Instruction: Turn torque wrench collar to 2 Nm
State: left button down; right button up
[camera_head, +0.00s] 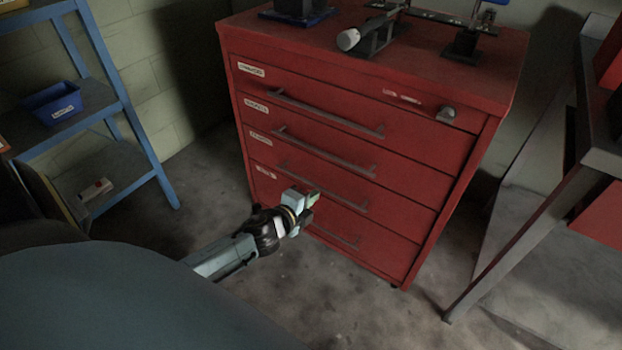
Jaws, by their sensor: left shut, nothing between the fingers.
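A torque wrench (430,15) lies across dark stands on top of the red tool cabinet (440,60), at the top of the head view. Its pale, rounded end (348,39) points toward the front left. The upper part of the setup is cut off by the frame edge, and the collar's scale is too small to read. My left gripper (312,196) is shut and empty. It is low in front of the cabinet's lower drawers, well below and apart from the wrench. My right gripper is not in view.
The cabinet has several drawers with long bar handles (325,113) and a lock (446,114). A dark block (298,8) stands at the top's back left. A blue shelf rack (120,90) with a blue bin (52,103) is left. A grey bench (600,145) is right.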

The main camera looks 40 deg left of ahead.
aim_at(348, 39)
jog(key=u, duration=0.1)
jog(key=k, duration=1)
jog(key=z, duration=0.1)
